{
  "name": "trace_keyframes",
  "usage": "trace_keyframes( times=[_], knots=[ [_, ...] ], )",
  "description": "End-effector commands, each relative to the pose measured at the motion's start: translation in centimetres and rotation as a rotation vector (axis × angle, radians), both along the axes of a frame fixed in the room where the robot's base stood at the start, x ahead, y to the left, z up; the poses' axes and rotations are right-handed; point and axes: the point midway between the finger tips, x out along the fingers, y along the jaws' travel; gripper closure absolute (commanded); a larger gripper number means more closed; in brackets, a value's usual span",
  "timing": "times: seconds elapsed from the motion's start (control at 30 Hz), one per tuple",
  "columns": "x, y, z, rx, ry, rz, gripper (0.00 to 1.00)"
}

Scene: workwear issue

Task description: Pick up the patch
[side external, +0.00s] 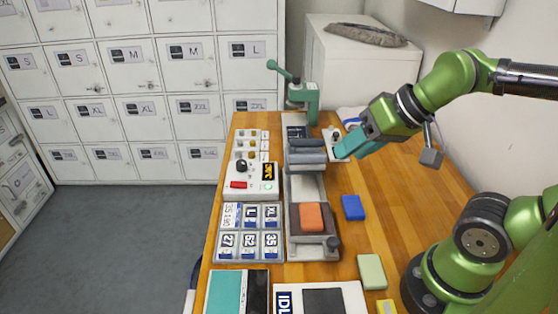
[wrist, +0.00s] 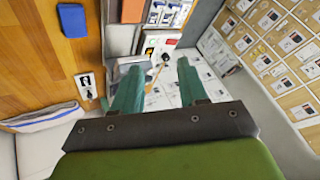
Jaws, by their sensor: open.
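Several small patch-like pieces are in view, and I cannot tell which one the task means. An orange piece (side external: 311,217) lies on a dark brown pad (side external: 328,228) at the near end of the grey press rail. A blue piece (side external: 353,207) lies flat on the table right of the rail; it also shows in the wrist view (wrist: 73,20). A pale green piece (side external: 371,271) and a partly cut-off yellow piece (side external: 386,307) lie nearer. My gripper (side external: 346,150) is above the table beyond the blue piece. Its teal fingers (wrist: 155,75) are apart and empty.
The grey rail (side external: 307,187) carries a green lever press (side external: 303,97) at its far end. Left of it are a control box (side external: 251,181) and a tray of number tiles (side external: 249,256). Bare wood lies around the blue piece. Lockers (side external: 140,80) stand behind.

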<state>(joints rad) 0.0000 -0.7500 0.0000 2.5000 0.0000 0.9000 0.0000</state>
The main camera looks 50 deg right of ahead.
Motion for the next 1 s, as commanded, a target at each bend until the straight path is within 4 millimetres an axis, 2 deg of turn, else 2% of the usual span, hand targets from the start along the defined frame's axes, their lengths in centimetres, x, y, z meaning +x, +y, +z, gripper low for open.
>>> trace_keyframes(
  times=[0.57, 0.73, 0.87, 1.0],
  knots=[
    [0.0, 0.1, -0.1, 0.000, 0.003, 0.003, 0.57],
    [0.9, 1.4, -1.8, -0.025, 0.090, 0.062, 0.57],
    [2.4, 4.1, -3.9, -0.133, 0.185, 0.277, 0.57],
    [3.8, 7.6, -6.3, -0.275, 0.244, 0.629, 0.57]
  ],
)
